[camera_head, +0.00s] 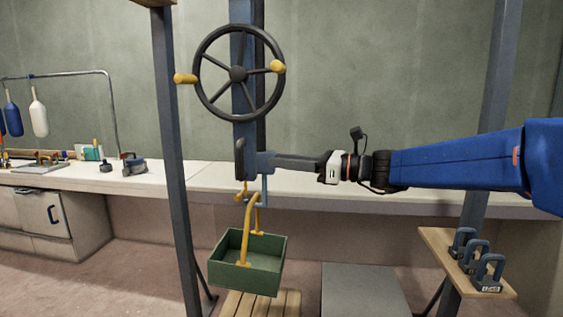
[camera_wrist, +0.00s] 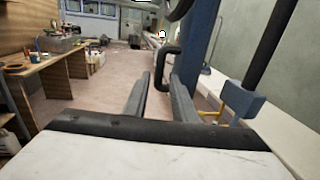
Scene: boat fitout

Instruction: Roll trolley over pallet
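The wooden slatted pallet (camera_head: 262,303) lies on the floor at the bottom middle of the head view, partly cut off. A green open box (camera_head: 258,263) with a yellow handle hangs above it from yellow hooks. I cannot make out a trolley overhead; the top is out of view. My gripper (camera_head: 272,163) points left at the blue post (camera_head: 243,100), below the black handwheel (camera_head: 237,74) with yellow knobs. In the wrist view my gripper (camera_wrist: 161,78) has its fingers apart. A dark curved bar (camera_wrist: 161,72) shows between the fingertips; I cannot tell whether they touch it.
Grey uprights (camera_head: 175,150) stand left and right. A wooden shelf (camera_head: 440,250) at the right holds several dark weights (camera_head: 474,252). A long white bench (camera_head: 215,180) runs along the wall. A grey plate or box (camera_head: 362,290) lies right of the pallet.

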